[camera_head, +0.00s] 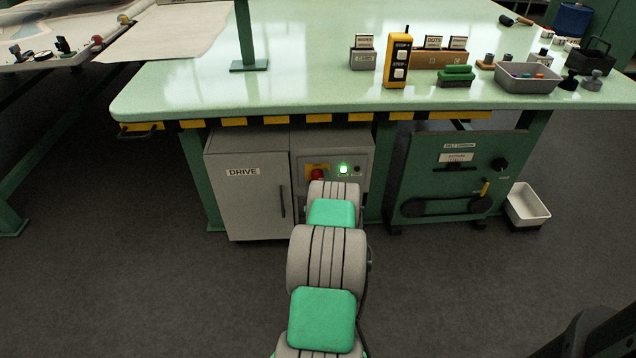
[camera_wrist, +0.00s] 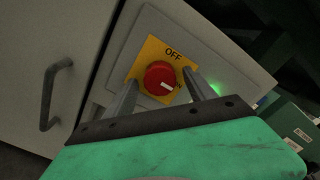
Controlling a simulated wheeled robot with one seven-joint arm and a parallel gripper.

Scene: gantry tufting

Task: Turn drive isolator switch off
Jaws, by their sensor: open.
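The drive isolator switch is a red rotary knob (camera_wrist: 161,79) on a yellow plate (camera_wrist: 148,58) marked OFF, on the grey drive cabinet (camera_head: 247,203). A white mark on the knob points to the right side of the plate, away from the OFF label. In the head view the red knob (camera_head: 317,174) shows just above my arm. My gripper (camera_wrist: 162,92) is open in the wrist view, with one finger on each side of the knob's lower part. I cannot tell whether the fingers touch it. In the head view my arm hides the gripper.
A green lamp (camera_head: 344,169) glows right of the switch. The cabinet door has a dark handle (camera_wrist: 49,97) at left. A belt tension panel (camera_head: 458,180) stands to the right. The pale green table top (camera_head: 300,70) with a striped edge overhangs the cabinet.

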